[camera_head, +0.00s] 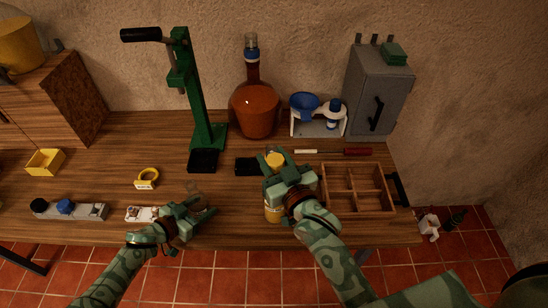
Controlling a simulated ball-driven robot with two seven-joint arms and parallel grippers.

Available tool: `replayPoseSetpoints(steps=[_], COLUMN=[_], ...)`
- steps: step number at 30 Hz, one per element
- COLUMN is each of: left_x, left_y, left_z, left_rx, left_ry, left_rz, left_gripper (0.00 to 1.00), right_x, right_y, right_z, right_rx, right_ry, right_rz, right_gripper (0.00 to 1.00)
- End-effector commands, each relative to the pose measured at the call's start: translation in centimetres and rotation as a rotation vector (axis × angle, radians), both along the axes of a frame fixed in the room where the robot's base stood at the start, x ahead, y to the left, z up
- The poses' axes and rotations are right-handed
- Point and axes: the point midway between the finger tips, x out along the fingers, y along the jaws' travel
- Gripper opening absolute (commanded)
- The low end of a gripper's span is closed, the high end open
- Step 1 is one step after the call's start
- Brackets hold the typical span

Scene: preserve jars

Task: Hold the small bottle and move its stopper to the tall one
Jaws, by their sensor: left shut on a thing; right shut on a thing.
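A small clear glass bottle (194,190) stands near the front of the table, faint against the wood. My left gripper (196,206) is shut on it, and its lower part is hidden. My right gripper (272,176) is shut on a round yellow piece that looks like the stopper (275,160), right of the small bottle and apart from it. A yellow-filled glass vessel (273,213) stands below the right gripper. It may be the tall bottle, but the gripper and arm cover much of it.
A divided wooden box (357,168) stands close right of my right gripper. Behind are a green press (205,100), a large amber flask (256,112) and a white stand with a blue funnel (304,103). A yellow ring (147,177) lies left. Bare wood shows at the left centre.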

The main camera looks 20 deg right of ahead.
Motion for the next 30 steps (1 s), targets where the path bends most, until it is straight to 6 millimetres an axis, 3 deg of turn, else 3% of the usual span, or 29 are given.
replayPoseSetpoints(steps=[3, 4, 6, 17, 20, 30], left_x=[-0.4, -0.4, -0.4, -0.4, -0.4, -0.3], left_y=[0.2, 0.2, 0.2, 0.2, 0.2, 0.2], left_z=[-0.6, -0.6, -0.6, -0.6, -0.6, -0.5], left_rx=[0.009, 0.009, 0.009, 0.009, 0.009, 0.009], left_ry=[0.008, 0.008, 0.008, 0.008, 0.008, 0.008], left_rz=[-0.001, -0.001, -0.001, -0.001, -0.001, -0.001], left_gripper=[0.17, 0.17, 0.17, 0.17, 0.17, 0.17], right_x=[0.0, 0.0, 0.0, -0.6, -2.0, -9.6], right_y=[0.0, 0.0, 0.0, -0.1, -0.3, -1.6], right_z=[-0.3, -0.3, -0.3, -0.3, -0.4, -0.3], right_rx=[-0.002, -0.002, -0.002, -0.002, -0.002, -0.002], right_ry=[0.004, 0.005, 0.005, 0.006, 0.006, 0.007], right_rz=[0.000, 0.000, 0.000, 0.000, 0.000, 0.000], right_gripper=[0.21, 0.42, 0.62, 0.62, 0.62, 0.62])
